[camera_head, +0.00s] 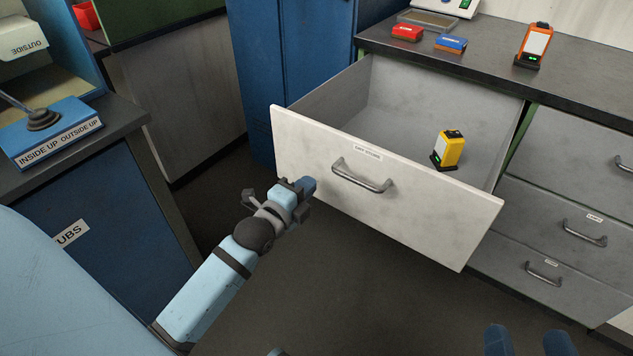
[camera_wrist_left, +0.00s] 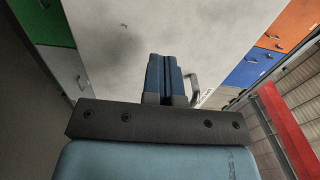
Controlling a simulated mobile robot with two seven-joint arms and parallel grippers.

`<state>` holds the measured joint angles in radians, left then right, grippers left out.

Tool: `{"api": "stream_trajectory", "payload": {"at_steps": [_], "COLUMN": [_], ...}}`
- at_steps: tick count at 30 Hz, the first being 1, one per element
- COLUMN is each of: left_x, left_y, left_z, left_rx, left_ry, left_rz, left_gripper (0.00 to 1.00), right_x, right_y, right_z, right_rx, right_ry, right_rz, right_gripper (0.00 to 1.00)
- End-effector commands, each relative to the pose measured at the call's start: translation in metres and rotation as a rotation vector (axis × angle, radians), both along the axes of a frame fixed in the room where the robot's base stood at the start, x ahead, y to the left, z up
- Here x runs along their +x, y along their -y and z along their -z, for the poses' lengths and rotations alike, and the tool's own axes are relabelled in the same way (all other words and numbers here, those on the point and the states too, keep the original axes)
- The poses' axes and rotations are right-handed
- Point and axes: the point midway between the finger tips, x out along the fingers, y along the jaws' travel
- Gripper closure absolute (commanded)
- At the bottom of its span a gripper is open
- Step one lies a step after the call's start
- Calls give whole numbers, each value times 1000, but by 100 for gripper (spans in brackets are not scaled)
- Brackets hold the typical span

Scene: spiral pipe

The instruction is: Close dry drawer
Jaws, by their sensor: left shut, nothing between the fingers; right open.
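The drawer (camera_head: 440,220) is pulled far out of the counter. Its pale front carries a metal handle (camera_head: 362,177) and a small label too small to read surely. A yellow device (camera_head: 449,150) stands upright inside it. My left gripper (camera_head: 308,185) is shut and empty, just left of the handle and close to the drawer front; whether it touches cannot be told. In the left wrist view its blue fingers (camera_wrist_left: 165,78) are together before the pale drawer front (camera_wrist_left: 130,35), with the handle (camera_wrist_left: 195,86) to their right. My right gripper (camera_head: 528,343) shows two spread blue fingertips at the bottom right.
The counter (camera_head: 590,85) holds a red block (camera_head: 407,33), a blue block (camera_head: 451,43) and an orange device (camera_head: 535,45). Closed drawers (camera_head: 570,190) lie right of the open one. A blue cabinet (camera_head: 290,60) stands behind left. The floor (camera_head: 330,290) in front is clear.

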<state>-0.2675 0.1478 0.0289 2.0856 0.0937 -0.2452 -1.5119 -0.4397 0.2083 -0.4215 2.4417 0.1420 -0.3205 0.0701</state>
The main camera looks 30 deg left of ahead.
Motion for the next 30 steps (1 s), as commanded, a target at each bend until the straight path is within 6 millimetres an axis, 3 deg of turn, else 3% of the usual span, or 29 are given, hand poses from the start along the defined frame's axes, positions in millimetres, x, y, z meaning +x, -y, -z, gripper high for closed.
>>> {"api": "stream_trajectory", "payload": {"at_steps": [4,11,23,30], "left_x": [22,36,37,59], "left_y": [1,1,2,2], "left_z": [2,1,0,-3], "left_rx": [-1,0,0,1], "left_ry": [2,-1,-1,0], "left_rz": [0,1,1,2], "left_gripper": [100,100,100,100], "right_x": [1,0,1,1], "right_y": [-1,-2,-2,-1], "right_z": [16,23,22,9], "right_rx": [-20,-34,-35,-25], "right_ry": [-35,-62,-64,-37], "right_rz": [-12,-21,-21,-13], "right_gripper": [13,13,13,13]}}
